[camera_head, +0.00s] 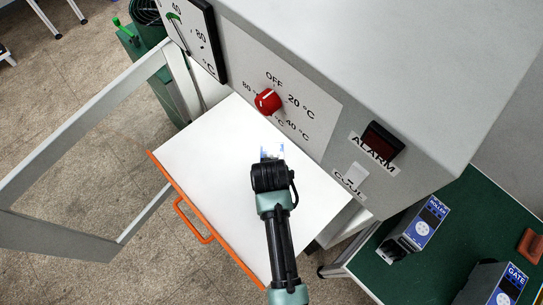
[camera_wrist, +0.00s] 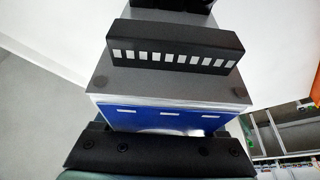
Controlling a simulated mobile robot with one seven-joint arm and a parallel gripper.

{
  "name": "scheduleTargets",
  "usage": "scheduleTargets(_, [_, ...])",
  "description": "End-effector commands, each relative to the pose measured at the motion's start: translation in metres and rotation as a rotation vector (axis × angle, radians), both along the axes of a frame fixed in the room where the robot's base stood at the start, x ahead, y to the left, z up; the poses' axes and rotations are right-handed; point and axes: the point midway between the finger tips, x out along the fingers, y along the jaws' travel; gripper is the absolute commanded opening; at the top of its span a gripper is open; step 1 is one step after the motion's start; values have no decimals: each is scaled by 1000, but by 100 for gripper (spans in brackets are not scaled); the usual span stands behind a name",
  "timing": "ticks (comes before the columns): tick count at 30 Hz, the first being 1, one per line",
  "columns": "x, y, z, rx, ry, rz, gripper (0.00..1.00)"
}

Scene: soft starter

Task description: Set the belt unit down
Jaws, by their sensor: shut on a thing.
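My gripper (camera_head: 271,165) is over the white board with the orange front edge (camera_head: 300,225) in the head view, below the dial panel. It is shut on the belt unit, of which only a small white and blue part (camera_head: 272,150) shows past the gripper. In the wrist view the belt unit (camera_wrist: 110,78) is a grey box with a black terminal strip (camera_wrist: 175,48) and a blue face (camera_wrist: 165,118). A black bar of my gripper crosses the lower part of that view. The unit's label is hidden, and I cannot tell whether its underside touches the board.
The grey cabinet (camera_head: 400,60) with a red knob (camera_head: 267,101) and an alarm lamp (camera_head: 384,140) rises behind the board. A roller unit (camera_head: 420,228) and a gate unit (camera_head: 500,285) stand on a green surface (camera_head: 480,215) at right. Most of the white board is clear.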

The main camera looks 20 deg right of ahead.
Motion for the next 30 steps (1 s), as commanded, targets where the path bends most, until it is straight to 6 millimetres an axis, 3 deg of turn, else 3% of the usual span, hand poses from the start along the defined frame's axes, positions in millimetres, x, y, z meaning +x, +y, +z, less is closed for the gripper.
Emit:
scheduleTargets(3, [1,0,-3,-1,-4,0,0])
scheduleTargets(4, [0,0,-3,0,0,0,78])
scheduleTargets(8, [0,0,-3,0,0,0,100])
scheduleTargets(20, [-2,1,7,0,-1,0,100])
scheduleTargets(30, [-22,11,60,0,-3,0,100])
